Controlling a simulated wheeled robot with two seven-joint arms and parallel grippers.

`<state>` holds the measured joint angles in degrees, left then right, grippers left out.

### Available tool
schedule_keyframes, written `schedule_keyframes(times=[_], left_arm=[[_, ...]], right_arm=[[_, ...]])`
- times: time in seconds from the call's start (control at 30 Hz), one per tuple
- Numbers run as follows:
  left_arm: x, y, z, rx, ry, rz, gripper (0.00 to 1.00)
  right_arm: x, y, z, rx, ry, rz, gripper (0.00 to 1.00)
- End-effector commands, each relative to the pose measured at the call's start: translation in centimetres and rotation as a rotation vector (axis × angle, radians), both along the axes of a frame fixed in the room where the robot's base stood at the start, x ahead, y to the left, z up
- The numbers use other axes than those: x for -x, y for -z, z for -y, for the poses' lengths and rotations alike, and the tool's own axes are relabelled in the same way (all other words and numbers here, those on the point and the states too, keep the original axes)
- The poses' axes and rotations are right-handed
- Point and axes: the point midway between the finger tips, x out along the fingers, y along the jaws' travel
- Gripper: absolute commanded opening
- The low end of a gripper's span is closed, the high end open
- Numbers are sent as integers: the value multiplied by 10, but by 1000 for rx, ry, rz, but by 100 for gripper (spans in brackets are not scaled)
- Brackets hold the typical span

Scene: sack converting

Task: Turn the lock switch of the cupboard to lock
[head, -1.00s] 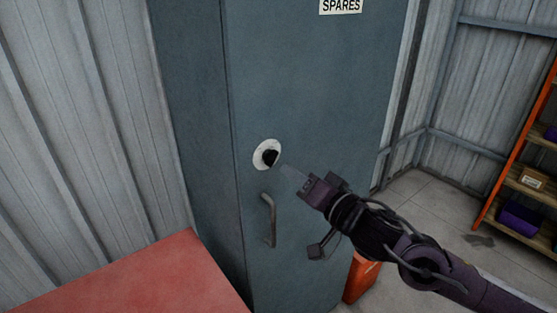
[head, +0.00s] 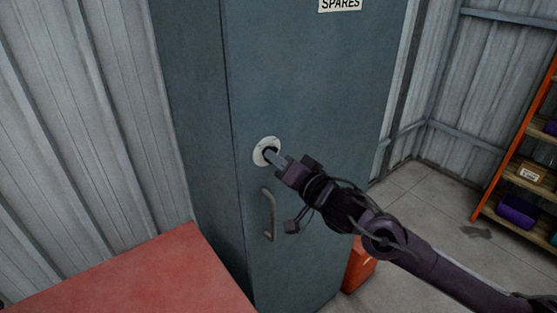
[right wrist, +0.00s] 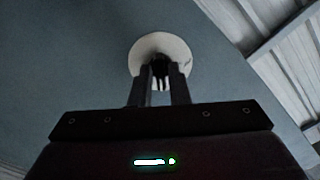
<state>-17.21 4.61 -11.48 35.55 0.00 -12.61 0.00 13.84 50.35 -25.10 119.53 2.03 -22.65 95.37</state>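The cupboard (head: 310,100) is a tall blue-grey cabinet with its door shut. Its lock switch is a dark knob (right wrist: 160,68) on a round white plate (head: 262,146), which also shows in the right wrist view (right wrist: 150,44). My right gripper (head: 272,155) is at the switch. In the right wrist view its two fingers (right wrist: 161,78) stand apart, one on either side of the knob; I cannot tell whether they touch it. In the head view the fingers hide most of the knob. My left gripper is not in view.
A grey door handle (head: 269,214) sits just below the switch. A red surface (head: 150,280) stands at the lower left. An orange-red box (head: 359,266) is on the floor beside the cupboard. Shelving with boxes (head: 525,190) stands at the far right.

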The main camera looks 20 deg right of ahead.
Motion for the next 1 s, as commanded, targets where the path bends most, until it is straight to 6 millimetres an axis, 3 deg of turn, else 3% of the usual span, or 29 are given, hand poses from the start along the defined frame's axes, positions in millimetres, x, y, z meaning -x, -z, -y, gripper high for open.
schedule_keyframes(times=[0.1,0.57,1.0], left_arm=[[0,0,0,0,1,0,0],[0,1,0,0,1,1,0],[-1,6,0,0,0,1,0]], right_arm=[[0,0,0,0,0,0,0],[0,0,0,54,1,19,0],[0,1,1,377,1,137,0]])
